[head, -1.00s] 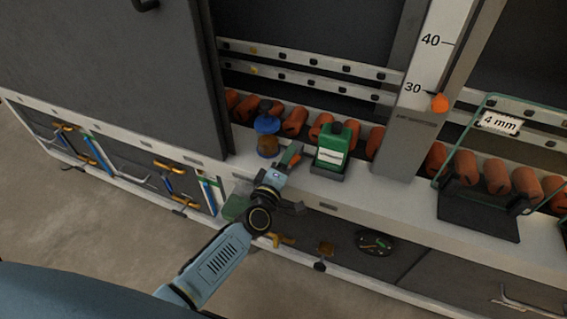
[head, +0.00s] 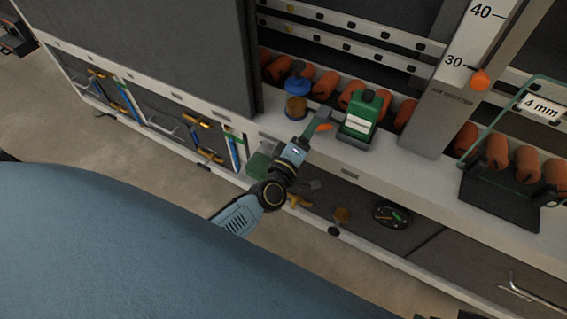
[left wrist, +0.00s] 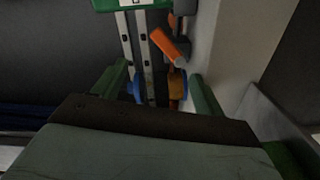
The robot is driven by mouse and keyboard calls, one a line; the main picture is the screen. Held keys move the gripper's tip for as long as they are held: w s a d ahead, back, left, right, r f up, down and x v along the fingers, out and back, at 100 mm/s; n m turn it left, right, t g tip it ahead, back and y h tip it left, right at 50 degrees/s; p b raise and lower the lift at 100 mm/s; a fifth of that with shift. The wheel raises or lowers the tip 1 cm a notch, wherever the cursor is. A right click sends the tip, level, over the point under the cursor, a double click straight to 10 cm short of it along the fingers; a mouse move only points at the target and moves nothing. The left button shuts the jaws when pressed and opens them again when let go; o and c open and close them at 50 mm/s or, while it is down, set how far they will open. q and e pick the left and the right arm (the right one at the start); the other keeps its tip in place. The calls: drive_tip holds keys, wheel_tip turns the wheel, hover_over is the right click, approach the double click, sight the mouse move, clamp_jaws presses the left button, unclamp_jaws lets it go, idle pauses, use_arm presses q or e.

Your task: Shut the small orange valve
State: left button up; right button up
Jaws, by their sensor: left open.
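A small bright orange lever (head: 324,127), which I take for the valve, shows at the white ledge, left of a green container. In the left wrist view the orange lever (left wrist: 170,45) is tilted, beyond the fingers and between their lines. My left gripper (head: 312,155) is open beside the ledge, its upper finger close to the lever. I cannot tell whether a finger touches the lever. Its mount is partly hidden. My right gripper is not in view.
The green container (head: 360,115) stands in a dark holder on the ledge (head: 400,170). A blue-topped amber part (head: 297,92) is left of it. Yellow valves (head: 298,202) and a round dark gauge (head: 392,214) are below. An orange knob (head: 480,80) is on the scale.

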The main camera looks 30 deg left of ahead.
use_arm(q)
drive_tip(key=s+p, duration=0.2)
drive_tip(key=s, duration=0.9)
drive_tip(key=shift+a, duration=0.35)
idle(0.4)
drive_tip(key=shift+r, duration=0.1)
drive_tip(key=shift+s, duration=0.1)
